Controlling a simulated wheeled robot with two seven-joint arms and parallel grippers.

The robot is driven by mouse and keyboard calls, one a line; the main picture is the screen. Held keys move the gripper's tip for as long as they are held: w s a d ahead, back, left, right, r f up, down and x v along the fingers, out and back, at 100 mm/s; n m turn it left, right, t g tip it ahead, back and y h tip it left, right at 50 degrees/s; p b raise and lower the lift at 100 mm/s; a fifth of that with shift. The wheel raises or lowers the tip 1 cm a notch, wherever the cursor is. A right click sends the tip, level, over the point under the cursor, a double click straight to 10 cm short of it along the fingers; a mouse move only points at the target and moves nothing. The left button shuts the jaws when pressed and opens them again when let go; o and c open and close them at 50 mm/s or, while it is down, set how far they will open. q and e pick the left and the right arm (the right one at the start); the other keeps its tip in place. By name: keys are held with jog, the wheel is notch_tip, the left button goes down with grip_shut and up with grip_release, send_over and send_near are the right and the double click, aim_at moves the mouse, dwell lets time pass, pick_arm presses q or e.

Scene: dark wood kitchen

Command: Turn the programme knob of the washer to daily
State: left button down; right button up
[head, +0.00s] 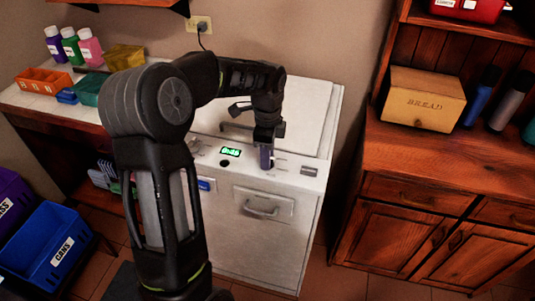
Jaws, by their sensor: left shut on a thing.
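The washer (255,240) is a white cabinet against the wall in the middle of the head view. Its top control strip has a lit green display (230,152) and a round black button (224,163). My left gripper (266,158) reaches down to this strip, right of the display. It is shut on the programme knob, which is mostly hidden by the fingers. The knob's pointer and setting labels are too small or covered to read. My right gripper is not in view.
A dark wood cabinet with a bread box (423,98) stands to the right. On the left, a counter holds several bottles (72,47), an orange tray (43,80) and a yellow box (125,57). A blue bin (40,248) stands at lower left. A wall outlet (199,24) is behind the washer.

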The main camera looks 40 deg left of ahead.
pick_arm(q)
jog(key=shift+m, duration=1.3)
jog(key=c, duration=1)
grip_release()
jog(key=shift+o, duration=0.2)
jog(key=shift+r+b, duration=0.3)
jog(key=shift+r, duration=3.6)
